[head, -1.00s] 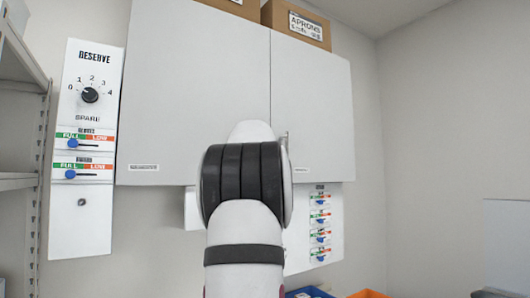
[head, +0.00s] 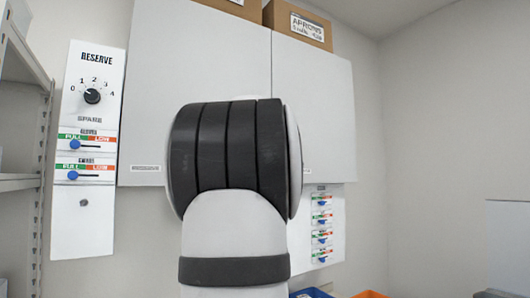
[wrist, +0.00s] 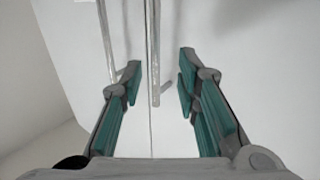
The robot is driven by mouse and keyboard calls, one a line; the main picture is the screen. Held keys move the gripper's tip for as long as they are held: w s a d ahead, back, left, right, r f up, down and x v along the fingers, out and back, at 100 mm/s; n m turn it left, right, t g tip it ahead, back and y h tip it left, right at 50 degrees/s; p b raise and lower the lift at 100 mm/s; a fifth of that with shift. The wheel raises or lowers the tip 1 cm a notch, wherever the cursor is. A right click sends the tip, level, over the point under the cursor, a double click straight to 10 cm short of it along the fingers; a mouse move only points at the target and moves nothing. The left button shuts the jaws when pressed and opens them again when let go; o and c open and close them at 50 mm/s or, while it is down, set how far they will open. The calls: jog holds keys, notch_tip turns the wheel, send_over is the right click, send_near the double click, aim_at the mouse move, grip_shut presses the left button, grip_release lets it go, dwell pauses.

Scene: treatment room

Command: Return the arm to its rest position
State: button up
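My gripper (wrist: 159,82) shows in the wrist view with its two teal-padded fingers spread apart and nothing between them. It faces the pale doors of a wall cabinet (wrist: 240,50). A thin vertical handle bar (wrist: 154,55) and a second bar (wrist: 108,35) show beyond the fingertips. I cannot tell the exact gap to them. In the head view my arm stands in front of the cabinet (head: 310,100) and hides the gripper and part of the doors.
A reserve panel (head: 85,215) with a dial and two sliders is on the left wall, beside a shelf rack (head: 45,130). A second slider panel (head: 330,250) hangs below the cabinet. Boxes (head: 297,24) sit on top. Blue (head: 312,293) and orange (head: 368,294) bins show at the bottom edge.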

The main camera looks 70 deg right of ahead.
jog(key=shift+s+a, duration=0.1)
jog(key=shift+a, duration=0.15)
dwell(0.5)
jog(key=w+a+f+n+t+y, duration=0.2)
jog(key=w+a+f+y, duration=0.3)
jog(key=a, duration=0.6)
jog(key=w+a+f+n+t+y, duration=0.1)
jog(key=w+a+f+n+y, duration=0.15)
jog(key=w+a+f, duration=0.65)
jog(key=w+a+f+n+t+y, duration=0.2)
jog(key=a+f+y, duration=0.15)
jog(key=a, duration=0.95)
jog(key=s+a+f+n+g+y, duration=0.1)
jog(key=s+a+f+n+y, duration=0.1)
jog(key=a+f, duration=0.6)
jog(key=s+a+f+n+y, duration=0.2)
jog(key=a+f+n, duration=0.1)
jog(key=a, duration=0.9)
jog(key=s+a+f+n+g+y, duration=0.2)
jog(key=s+a+f+n+g, duration=0.1)
jog(key=s+a+f, duration=0.6)
jog(key=shift+s+a+f, duration=0.2)
jog(key=shift+s, duration=0.05)
